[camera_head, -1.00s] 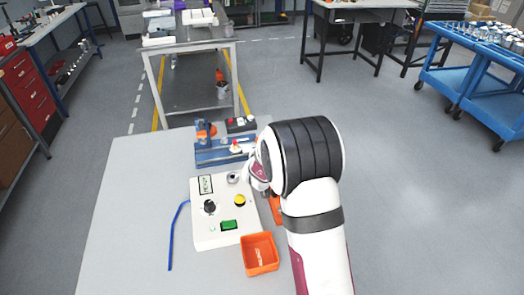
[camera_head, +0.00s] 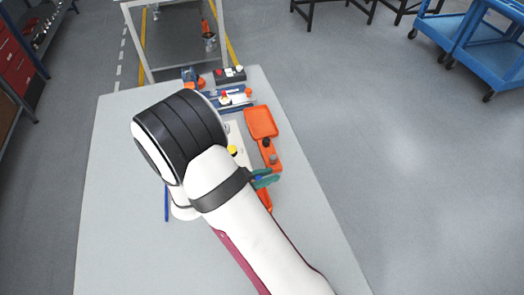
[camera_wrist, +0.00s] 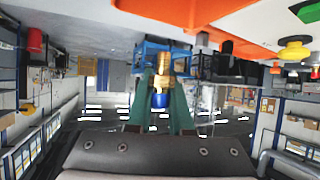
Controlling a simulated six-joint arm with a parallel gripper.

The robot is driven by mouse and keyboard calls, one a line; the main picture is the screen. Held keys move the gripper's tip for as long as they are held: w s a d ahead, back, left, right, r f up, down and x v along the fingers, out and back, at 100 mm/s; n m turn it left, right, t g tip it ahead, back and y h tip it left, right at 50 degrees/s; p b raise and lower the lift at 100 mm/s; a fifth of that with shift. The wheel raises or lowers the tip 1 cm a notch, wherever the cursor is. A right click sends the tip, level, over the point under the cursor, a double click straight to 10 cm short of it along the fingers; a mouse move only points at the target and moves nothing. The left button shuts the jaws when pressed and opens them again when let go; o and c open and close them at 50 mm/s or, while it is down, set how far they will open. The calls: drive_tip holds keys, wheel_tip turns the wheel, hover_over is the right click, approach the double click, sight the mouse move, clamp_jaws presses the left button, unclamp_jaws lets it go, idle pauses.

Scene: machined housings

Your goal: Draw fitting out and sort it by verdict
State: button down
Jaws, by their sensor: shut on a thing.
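My gripper (camera_wrist: 161,88) has green fingers and is shut on a brass fitting with a blue end (camera_wrist: 162,78), seen in the wrist view. In the head view the green fingers (camera_head: 264,179) show at the right side of my arm, close to the orange bin (camera_head: 266,199); the fitting is too small to make out there. An orange tray (camera_head: 261,122) lies farther back. The white control panel (camera_head: 238,134) is mostly hidden behind my arm; its yellow button (camera_head: 233,150) shows, and also in the wrist view (camera_wrist: 294,51).
A blue fixture (camera_head: 232,101) and a black box with buttons (camera_head: 230,75) stand at the table's back. The grey table (camera_head: 120,200) is clear at left and front right. The wrist view is upside down, with orange parts (camera_wrist: 160,12) along its top.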

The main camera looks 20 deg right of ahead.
wheel_tip(320, 180, down, 5)
drive_tip(key=shift+f, duration=0.2)
drive_tip(key=c, duration=0.7)
unclamp_jaws()
drive_tip(key=shift+c, duration=0.2)
drive_tip(key=v, duration=1.5)
drive_tip(key=shift+s+a+r, duration=0.2)
drive_tip(key=shift+a, duration=0.1)
